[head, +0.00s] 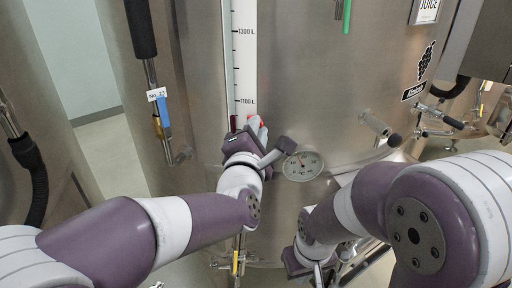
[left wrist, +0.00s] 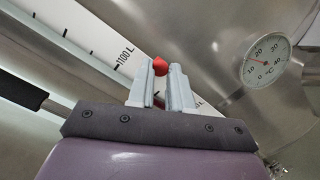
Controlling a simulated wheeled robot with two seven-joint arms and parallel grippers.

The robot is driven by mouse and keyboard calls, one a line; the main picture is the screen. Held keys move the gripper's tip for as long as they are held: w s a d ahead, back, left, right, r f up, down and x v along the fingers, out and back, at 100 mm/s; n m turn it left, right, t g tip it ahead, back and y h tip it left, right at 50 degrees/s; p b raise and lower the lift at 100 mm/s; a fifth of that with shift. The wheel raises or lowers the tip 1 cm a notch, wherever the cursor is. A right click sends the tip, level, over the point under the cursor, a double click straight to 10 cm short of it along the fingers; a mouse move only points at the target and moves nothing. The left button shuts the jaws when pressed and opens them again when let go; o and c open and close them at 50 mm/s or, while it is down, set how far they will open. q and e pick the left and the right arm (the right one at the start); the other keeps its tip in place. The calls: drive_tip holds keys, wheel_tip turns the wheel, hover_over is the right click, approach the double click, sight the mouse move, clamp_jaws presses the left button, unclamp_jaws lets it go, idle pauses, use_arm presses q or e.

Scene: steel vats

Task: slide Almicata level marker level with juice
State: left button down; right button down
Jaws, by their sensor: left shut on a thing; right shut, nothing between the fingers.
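The steel vat (head: 320,110) bears a white level scale (head: 244,60) with 1300 L and 1100 L marks. The red level marker (left wrist: 160,66) sits between the fingertips of my left gripper (left wrist: 166,72), just beside the scale near 1100 L. In the head view, a bit of the red marker (head: 249,119) shows at my left gripper (head: 256,126), just below the 1100 L mark. A sight tube (head: 229,70) runs along the scale's left side, with a dark red stretch beside the gripper, likely juice. My right gripper (head: 310,268) is low at the vat's front, shut and empty, partly hidden.
A round dial thermometer (head: 303,166) is on the vat, right of my left gripper. A tap with a handle (head: 381,128) sticks out further right. A green handle (head: 347,15) hangs above.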

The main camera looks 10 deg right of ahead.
use_arm(q)
drive_tip(key=shift+r, duration=0.15)
drive_tip(key=c, duration=1)
unclamp_jaws()
drive_tip(key=b+v, duration=0.4)
drive_tip(key=v, duration=0.8)
drive_tip(key=shift+s+a+b, duration=0.1)
drive_tip(key=shift+s+b, duration=0.25)
drive_tip(key=shift+b, duration=0.05)
